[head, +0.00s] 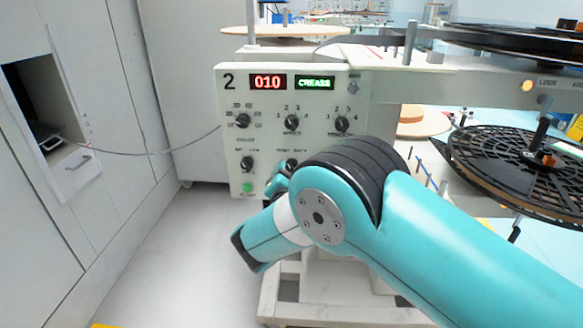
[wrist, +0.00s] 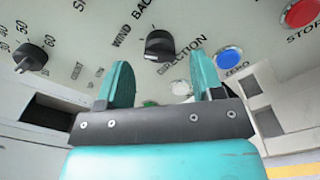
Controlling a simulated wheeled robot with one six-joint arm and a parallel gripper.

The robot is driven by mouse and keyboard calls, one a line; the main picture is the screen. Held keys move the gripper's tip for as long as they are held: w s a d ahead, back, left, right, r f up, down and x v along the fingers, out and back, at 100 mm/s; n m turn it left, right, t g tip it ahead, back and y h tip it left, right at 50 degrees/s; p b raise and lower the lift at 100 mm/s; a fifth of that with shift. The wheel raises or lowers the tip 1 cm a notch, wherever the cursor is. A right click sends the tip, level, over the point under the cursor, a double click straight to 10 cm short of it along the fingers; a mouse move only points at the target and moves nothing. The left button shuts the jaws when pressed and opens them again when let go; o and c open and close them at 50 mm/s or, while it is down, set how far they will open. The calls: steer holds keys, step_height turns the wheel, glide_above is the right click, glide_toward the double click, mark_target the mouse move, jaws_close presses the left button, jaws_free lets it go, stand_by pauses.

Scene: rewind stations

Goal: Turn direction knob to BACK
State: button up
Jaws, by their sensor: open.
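The direction knob (wrist: 160,45) is black and round with a raised grip. It sits on the pale panel under the WIND and BACK labels in the wrist view. A pale mark shows at its lower left; I cannot tell surely which label it points to. In the head view the knob (head: 291,164) is partly hidden by my arm. My gripper (wrist: 163,78) is open, its two teal fingers apart with nothing between them. In the wrist view the knob shows beyond the gap between the fingertips, apparently not touched.
Another black knob (wrist: 30,56) is to the left. A blue ZERO button (wrist: 230,57) and a red STOP button (wrist: 302,12) are to the right. The station panel (head: 225,105) has displays reading 010 and CREASE. Black reels (head: 515,170) stand at right; a cabinet (head: 75,170) is at left.

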mark_target(292, 165)
steer(key=shift+w, duration=1.7)
steer(key=c, duration=0.9)
